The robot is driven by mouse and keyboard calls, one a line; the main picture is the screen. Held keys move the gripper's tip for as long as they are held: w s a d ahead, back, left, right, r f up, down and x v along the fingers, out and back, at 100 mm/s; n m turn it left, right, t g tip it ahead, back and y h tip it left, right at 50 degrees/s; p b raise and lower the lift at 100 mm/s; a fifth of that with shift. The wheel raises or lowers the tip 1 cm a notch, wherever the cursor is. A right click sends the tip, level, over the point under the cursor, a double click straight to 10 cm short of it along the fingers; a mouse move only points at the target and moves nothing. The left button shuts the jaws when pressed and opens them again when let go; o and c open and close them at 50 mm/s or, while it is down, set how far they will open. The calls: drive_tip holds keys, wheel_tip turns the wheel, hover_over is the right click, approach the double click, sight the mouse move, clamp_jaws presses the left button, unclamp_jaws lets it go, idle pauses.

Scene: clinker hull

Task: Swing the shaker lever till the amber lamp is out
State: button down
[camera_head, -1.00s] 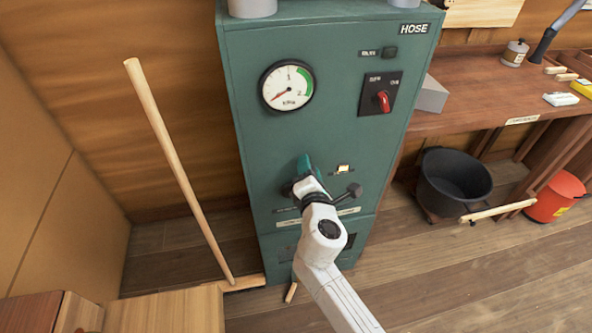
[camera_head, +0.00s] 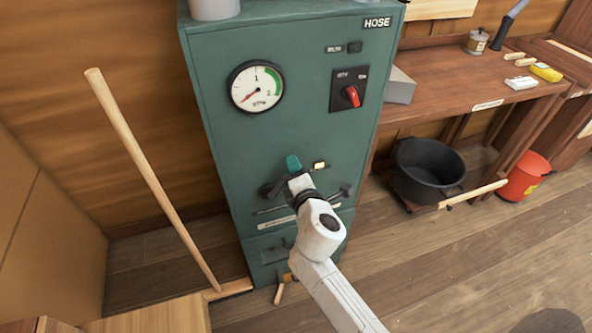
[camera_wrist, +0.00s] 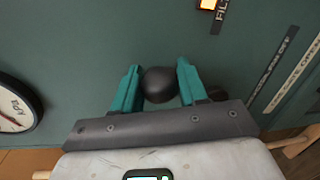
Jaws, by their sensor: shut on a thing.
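A green cabinet (camera_head: 290,120) stands upright in the head view. My gripper (camera_head: 295,171) is at its lower front, with one teal finger showing above my white wrist. In the wrist view, the dark round knob of the shaker lever (camera_wrist: 160,85) sits between the two teal fingers, and my gripper is shut on it. The rest of the lever is largely hidden by my gripper. The amber lamp (camera_head: 319,166) is just up and right of my gripper. It glows orange in the wrist view (camera_wrist: 208,3).
A gauge (camera_head: 256,87) with its needle low and a red rotary switch (camera_head: 352,96) are higher on the cabinet. A wooden pole (camera_head: 150,175) leans left. A black tub (camera_head: 432,170) and red bucket (camera_head: 524,177) stand right, by the workbench (camera_head: 450,95). Open floor lies front right.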

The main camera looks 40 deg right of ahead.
drive_tip(key=c, duration=0.7)
unclamp_jaws()
drive_tip(key=shift+s+d+f, duration=0.1)
drive_tip(key=shift+d, duration=0.2)
drive_tip(key=shift+o, duration=0.2)
drive_tip(key=shift+a, duration=0.1)
drive_tip(key=shift+s+a, duration=0.15)
drive_tip(key=shift+s, duration=0.05)
drive_tip(key=v, duration=1)
drive_tip(key=shift+s, duration=0.1)
